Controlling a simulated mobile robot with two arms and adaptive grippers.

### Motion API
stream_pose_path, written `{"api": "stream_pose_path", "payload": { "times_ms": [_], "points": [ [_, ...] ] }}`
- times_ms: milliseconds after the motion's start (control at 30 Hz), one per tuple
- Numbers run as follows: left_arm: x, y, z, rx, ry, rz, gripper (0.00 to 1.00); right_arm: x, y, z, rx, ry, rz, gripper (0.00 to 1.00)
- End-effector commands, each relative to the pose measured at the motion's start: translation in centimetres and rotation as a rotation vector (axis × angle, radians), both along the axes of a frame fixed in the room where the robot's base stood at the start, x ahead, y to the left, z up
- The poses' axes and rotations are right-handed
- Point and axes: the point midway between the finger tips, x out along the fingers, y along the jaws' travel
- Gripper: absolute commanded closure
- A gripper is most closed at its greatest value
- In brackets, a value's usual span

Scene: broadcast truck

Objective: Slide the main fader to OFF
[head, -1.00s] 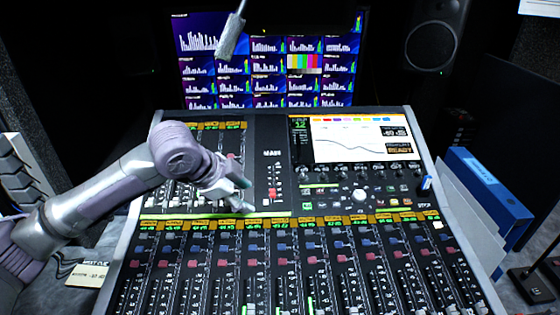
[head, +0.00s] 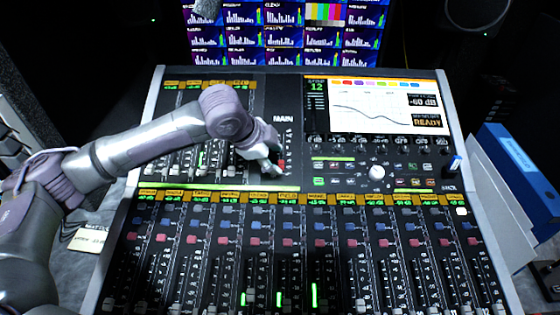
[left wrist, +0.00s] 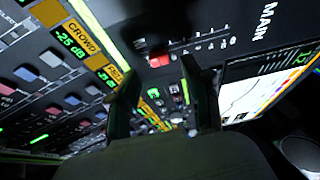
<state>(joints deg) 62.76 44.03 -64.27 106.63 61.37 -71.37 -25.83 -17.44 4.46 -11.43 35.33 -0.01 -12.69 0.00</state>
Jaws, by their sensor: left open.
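The main fader's red cap (head: 282,162) shows on the mixing console, below the MAIN label (head: 283,118) and partly hidden by my left gripper. In the left wrist view the red cap (left wrist: 158,57) sits in its slot, just beyond the fingertips. My left gripper (head: 275,169) is open and right beside the cap at the slot's lower part. In the left wrist view its two dark fingers (left wrist: 160,85) are spread, with the cap ahead of the gap between them. I cannot tell whether a finger touches the cap. My right gripper is not in view.
A lit screen (head: 385,107) and a white knob (head: 376,172) are right of the main fader. Rows of channel faders and buttons (head: 317,243) fill the console's front. More faders lie under my left arm. A blue binder (head: 515,160) stands at the right.

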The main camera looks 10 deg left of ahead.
Motion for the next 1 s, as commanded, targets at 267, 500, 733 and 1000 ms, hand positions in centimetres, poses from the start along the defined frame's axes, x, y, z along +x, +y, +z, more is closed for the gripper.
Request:
{"api": "stream_pose_path", "payload": {
  "times_ms": [267, 500, 733, 1000],
  "points": [
    [1.5, -1.1, -2.9, -0.001, 0.000, 0.000, 0.50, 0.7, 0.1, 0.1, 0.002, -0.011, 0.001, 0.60],
    [1.7, -1.2, -3.3, 0.000, 0.000, 0.000, 0.50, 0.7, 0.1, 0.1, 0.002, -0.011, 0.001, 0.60],
    [1.6, -1.2, -3.3, 0.000, -0.001, 0.000, 0.68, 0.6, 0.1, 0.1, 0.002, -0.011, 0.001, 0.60],
    [1.6, -1.2, -3.3, 0.000, -0.001, 0.000, 1.00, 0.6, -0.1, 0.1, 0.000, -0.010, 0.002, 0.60]
  ]
}}
